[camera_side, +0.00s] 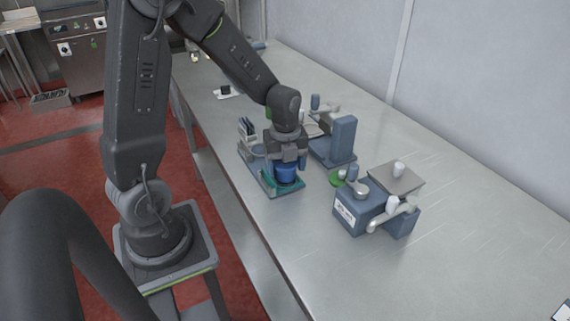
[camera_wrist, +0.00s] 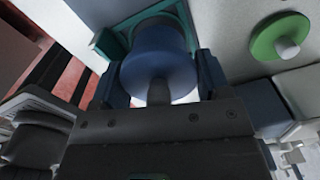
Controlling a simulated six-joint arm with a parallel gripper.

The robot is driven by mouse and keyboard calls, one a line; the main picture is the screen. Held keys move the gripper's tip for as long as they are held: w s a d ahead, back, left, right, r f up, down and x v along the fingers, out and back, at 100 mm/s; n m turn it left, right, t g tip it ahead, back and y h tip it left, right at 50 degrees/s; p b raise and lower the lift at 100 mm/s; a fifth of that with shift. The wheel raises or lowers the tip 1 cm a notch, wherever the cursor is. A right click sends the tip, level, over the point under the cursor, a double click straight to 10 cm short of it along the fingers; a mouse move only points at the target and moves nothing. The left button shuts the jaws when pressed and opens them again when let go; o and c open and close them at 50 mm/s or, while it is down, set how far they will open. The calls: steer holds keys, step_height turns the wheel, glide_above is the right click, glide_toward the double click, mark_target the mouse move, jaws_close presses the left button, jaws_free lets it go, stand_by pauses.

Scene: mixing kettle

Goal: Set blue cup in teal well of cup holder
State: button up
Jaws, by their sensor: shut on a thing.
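The blue cup (camera_side: 286,173) is between the jaws of my gripper (camera_side: 287,160), which is shut on it. It is at the teal well (camera_side: 268,185) of the cup holder, with the teal rim showing around its lower part in the side view. In the wrist view the blue cup (camera_wrist: 158,62) fills the gap between the fingers of my gripper (camera_wrist: 158,80), and the teal well (camera_wrist: 118,42) shows beyond and beside it. Whether the cup's base touches the well floor is hidden.
A blue-grey machine (camera_side: 362,208) with a lever stands to the right, and another blue-grey stand (camera_side: 335,142) is behind my gripper. A green disc with a knob (camera_wrist: 282,38) lies on the table near the holder.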

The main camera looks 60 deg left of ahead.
steer(key=shift+s+f, duration=0.2)
steer(key=shift+f, duration=0.45)
steer(key=shift+s+f, duration=0.15)
steer(key=shift+f, duration=0.45)
steer(key=o, duration=1)
steer(key=shift+c, duration=0.6)
steer(key=shift+o, duration=0.3)
steer(key=shift+w+r, duration=0.1)
steer(key=shift+r, duration=0.7)
steer(key=shift+c, duration=0.4)
steer(key=shift+o, duration=0.4)
steer(key=shift+w+r, duration=0.1)
steer(key=shift+r, duration=2.7)
